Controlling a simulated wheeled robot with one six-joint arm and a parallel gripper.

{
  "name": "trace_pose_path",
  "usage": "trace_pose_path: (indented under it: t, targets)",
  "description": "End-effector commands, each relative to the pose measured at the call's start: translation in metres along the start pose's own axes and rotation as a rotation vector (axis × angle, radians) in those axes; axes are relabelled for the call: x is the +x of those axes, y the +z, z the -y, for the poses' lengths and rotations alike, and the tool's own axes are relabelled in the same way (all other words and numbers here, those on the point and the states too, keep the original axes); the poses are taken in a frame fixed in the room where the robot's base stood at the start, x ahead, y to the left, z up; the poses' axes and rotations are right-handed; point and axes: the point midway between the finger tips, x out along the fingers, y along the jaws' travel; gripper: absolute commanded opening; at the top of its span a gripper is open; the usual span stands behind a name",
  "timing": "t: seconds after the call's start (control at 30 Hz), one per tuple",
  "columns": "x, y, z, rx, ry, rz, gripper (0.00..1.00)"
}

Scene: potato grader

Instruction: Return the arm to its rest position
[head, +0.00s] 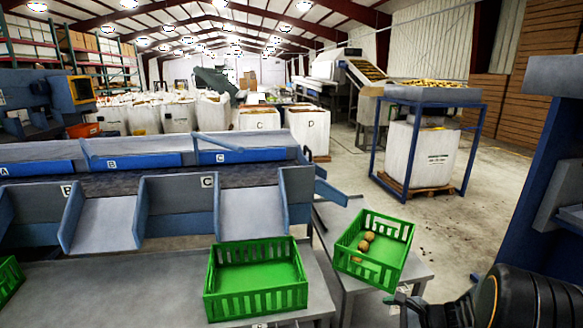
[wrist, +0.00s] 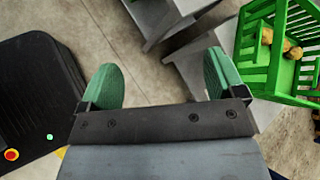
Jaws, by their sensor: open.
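My gripper (wrist: 160,82) shows in the wrist view with two green fingers spread apart and nothing between them. It points down over the bare concrete floor. In the head view my gripper (head: 402,300) is small at the lower right, close to the near corner of a green crate. My dark arm reaches in from the right edge there. The green crate (head: 345,262) holds a few potatoes (head: 366,240) and stands on a grey side table. In the wrist view the same crate (wrist: 258,68) is at the upper right, apart from the fingers.
An empty green crate (head: 256,303) stands on the grey bench below chute C. Another green crate (head: 8,278) is cut off at the left edge. The grey side table (head: 415,270) is beside my gripper. A blue-framed stand (head: 428,150) is behind, with open floor around it.

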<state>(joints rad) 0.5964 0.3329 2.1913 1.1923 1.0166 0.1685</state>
Motion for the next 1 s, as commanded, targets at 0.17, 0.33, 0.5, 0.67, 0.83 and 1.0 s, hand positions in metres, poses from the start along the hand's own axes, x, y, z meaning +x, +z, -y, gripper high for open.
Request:
trace_pose_path:
  t: [0.17,0.33,0.5,0.67,0.83,1.0]
  targets:
    - [-0.066,0.152,-0.001,-0.572,0.317,-0.079,0.89]
    - [-0.122,0.23,-0.013,-1.058,0.539,-0.181,0.89]
    - [-0.168,0.273,-0.014,-1.415,0.671,-0.283,0.89]
    - [-0.192,0.291,-0.012,-1.607,0.73,-0.351,0.89]
    - [-0.201,0.295,-0.011,-1.682,0.754,-0.381,0.89]
    - [-0.201,0.294,-0.011,-1.687,0.757,-0.384,0.89]
